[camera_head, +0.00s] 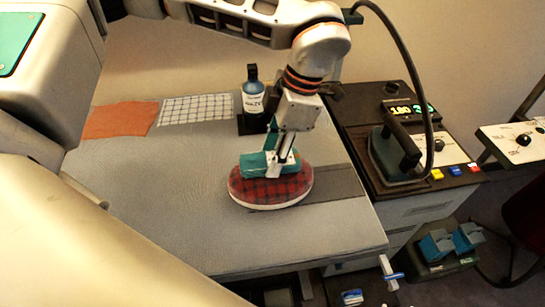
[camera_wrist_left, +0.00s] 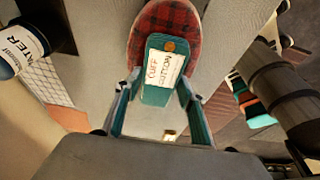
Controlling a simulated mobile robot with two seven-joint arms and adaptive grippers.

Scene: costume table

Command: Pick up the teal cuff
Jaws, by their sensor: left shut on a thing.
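The teal cuff (camera_head: 256,165) is at the red plaid oval pad (camera_head: 268,190) on the grey table. In the left wrist view the teal cuff (camera_wrist_left: 155,96) bears a white label reading "CUFF COTTON". My left gripper (camera_head: 281,165) points down over the pad and is shut on the cuff. In the left wrist view its fingers (camera_wrist_left: 160,92) stand on either side of the cuff's near end. I cannot tell whether the cuff still touches the pad. My right gripper is not in view.
A dark blue bottle (camera_head: 252,92) stands behind the pad. An orange cloth (camera_head: 124,119) and a checked cloth (camera_head: 196,108) lie at the back left. An iron (camera_head: 396,153) with a cable stands on the station to the right. The table's left front is clear.

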